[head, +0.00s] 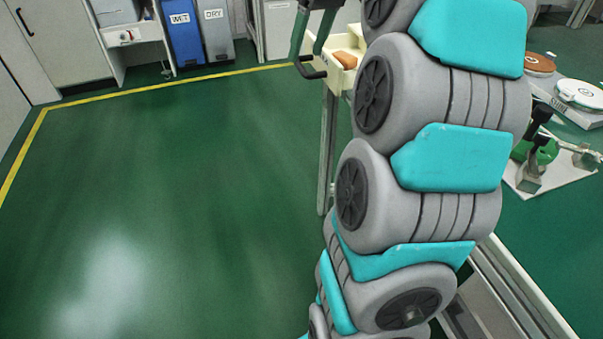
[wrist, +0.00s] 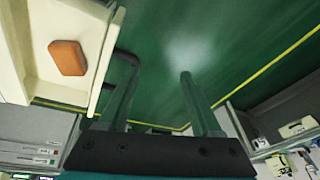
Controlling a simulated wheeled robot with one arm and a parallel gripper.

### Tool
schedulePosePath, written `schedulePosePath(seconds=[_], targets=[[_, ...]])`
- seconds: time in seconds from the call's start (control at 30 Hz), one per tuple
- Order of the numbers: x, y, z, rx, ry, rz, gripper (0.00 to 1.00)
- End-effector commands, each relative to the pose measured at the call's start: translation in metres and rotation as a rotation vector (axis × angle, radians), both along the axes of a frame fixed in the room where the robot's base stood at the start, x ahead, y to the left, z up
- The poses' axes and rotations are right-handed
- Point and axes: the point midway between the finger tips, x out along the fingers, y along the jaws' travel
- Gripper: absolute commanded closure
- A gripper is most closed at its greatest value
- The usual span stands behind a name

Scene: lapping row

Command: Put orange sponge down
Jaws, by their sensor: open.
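The orange sponge (wrist: 68,57) lies on the floor of a cream bin (wrist: 58,92), apart from my gripper, at the upper left of the wrist view. In the head view the sponge (head: 346,60) shows in the bin (head: 336,78), partly covered by my arm. My gripper (wrist: 155,70) is open, with nothing between its fingers. It is just outside the bin, with one finger close to the bin's edge; I cannot tell if they touch. In the head view my gripper (head: 309,62) shows left of the bin.
A blue WET bin (head: 183,35) and a grey DRY bin (head: 214,35) stand at the back. A green workbench (head: 560,235) with a clamp fixture (head: 535,165) and discs is at right. The green floor at left is clear.

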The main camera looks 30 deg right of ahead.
Motion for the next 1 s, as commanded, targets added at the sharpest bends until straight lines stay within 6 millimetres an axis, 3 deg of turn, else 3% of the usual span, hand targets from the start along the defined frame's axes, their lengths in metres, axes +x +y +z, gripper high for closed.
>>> schedulePosePath(seconds=[0.03,0.2,0.37,0.5,0.8,1.0], targets=[[-0.009,0.024,-0.01,0.005,0.03,0.011,0.34],[-0.045,0.087,-0.046,0.004,0.115,0.005,0.34],[-0.091,0.134,-0.086,-0.014,0.197,-0.013,0.34],[-0.14,0.163,-0.125,-0.041,0.266,-0.041,0.34],[-0.249,0.191,-0.203,-0.111,0.38,-0.124,0.34],[-0.283,0.192,-0.228,-0.134,0.411,-0.158,0.34]])
